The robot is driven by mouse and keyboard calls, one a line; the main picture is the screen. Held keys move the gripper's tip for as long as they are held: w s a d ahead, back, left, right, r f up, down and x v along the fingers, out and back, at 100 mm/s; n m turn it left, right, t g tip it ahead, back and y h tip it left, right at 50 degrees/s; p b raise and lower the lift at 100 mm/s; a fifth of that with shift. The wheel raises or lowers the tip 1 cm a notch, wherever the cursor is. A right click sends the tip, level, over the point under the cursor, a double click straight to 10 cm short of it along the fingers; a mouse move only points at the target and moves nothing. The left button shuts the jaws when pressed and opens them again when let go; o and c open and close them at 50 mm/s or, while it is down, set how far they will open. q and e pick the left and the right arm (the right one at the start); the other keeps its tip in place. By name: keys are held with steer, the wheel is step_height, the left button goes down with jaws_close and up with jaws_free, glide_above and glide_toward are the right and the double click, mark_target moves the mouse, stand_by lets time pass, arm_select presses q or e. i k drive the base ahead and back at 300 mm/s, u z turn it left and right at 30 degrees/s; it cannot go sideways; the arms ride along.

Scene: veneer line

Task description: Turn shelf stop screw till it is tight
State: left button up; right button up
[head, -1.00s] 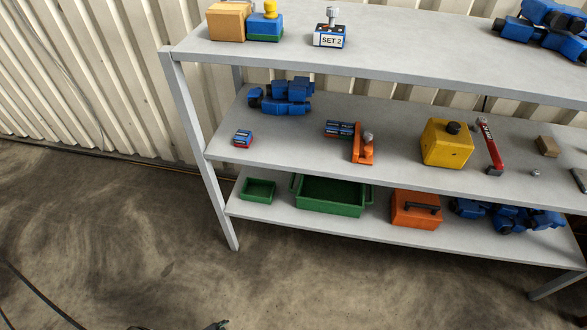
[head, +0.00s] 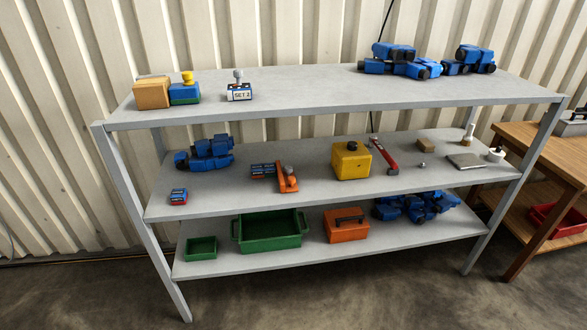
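A grey metal shelf unit (head: 300,106) with three levels stands against the wall. On its top level, left of centre, sits a small block labelled "SET 2" (head: 240,95) with a metal knob-headed screw (head: 238,76) standing up from it. This may be the shelf stop screw. Whether the screw is tight cannot be told from here. Neither of my grippers shows in the head view.
A cardboard-coloured box (head: 152,93), a blue-green block with a yellow knob (head: 185,91) and several blue parts share the top level. The middle level holds a yellow can (head: 351,162) and a red-handled hammer (head: 383,155). A wooden bench (head: 560,165) stands right. Floor in front is clear.

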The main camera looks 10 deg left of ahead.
mark_target(288, 168)
steer(key=z, duration=0.3)
steer(key=i, duration=1.3)
steer(key=u, duration=0.75)
